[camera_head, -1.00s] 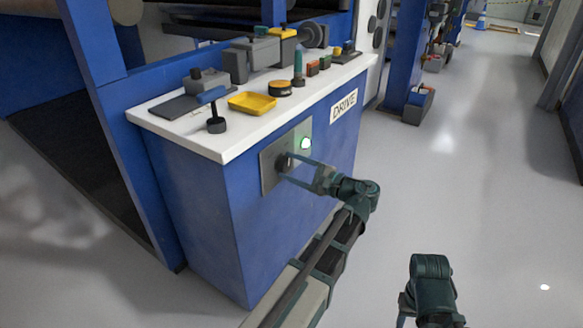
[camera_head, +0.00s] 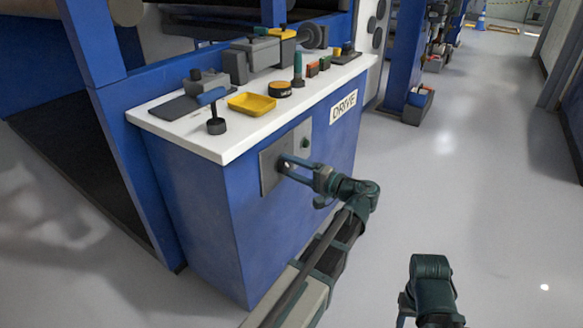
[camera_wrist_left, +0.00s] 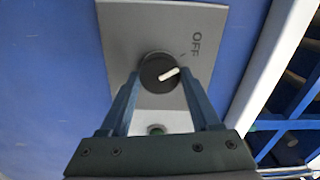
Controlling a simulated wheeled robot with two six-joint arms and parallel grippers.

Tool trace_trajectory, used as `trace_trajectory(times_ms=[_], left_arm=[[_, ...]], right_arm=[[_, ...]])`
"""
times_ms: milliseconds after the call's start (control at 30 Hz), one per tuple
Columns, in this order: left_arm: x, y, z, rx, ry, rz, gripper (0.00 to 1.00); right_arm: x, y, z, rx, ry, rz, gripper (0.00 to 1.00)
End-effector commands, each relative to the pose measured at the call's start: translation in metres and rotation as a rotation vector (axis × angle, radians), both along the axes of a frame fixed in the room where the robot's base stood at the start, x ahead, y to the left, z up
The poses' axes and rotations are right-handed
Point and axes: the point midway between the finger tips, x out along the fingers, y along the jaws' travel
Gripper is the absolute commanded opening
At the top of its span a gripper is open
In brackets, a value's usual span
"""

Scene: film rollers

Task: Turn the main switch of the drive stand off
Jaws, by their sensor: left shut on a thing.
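The drive stand (camera_head: 215,215) is a blue cabinet with a white top and a DRIVE label. On its front is a grey switch plate (camera_head: 268,172). The main switch is a round black knob (camera_wrist_left: 152,73) with a white pointer, seen in the left wrist view. The pointer points right and slightly up, a little short of the line of the OFF marking (camera_wrist_left: 196,43). My left gripper (camera_head: 285,165) is shut on the knob, one finger on each side. The indicator lamp (camera_head: 305,143) beside it is dark; it also shows in the left wrist view (camera_wrist_left: 156,128). My right gripper is not visible.
A blue post (camera_head: 400,60) stands behind. The grey floor to the right is open.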

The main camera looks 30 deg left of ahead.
Motion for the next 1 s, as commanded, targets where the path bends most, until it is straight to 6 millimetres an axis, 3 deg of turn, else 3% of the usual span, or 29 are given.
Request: trace_trajectory(times_ms=[633, 667, 800, 1000], left_arm=[[-0.0012, -0.0007, -0.0012, -0.008, -0.044, 0.001, 0.08], [-0.0012, -0.0007, -0.0012, -0.008, -0.044, 0.001, 0.67], [-0.0009, -0.0005, -0.0008, -0.006, -0.043, 0.001, 0.92], [-0.0005, -0.0003, -0.0005, -0.005, -0.043, 0.001, 0.94]], right_arm=[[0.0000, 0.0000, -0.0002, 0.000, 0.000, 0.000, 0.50], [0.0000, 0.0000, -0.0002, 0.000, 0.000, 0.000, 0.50], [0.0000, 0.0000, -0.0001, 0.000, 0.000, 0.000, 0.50], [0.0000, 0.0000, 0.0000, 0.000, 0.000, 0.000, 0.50]])
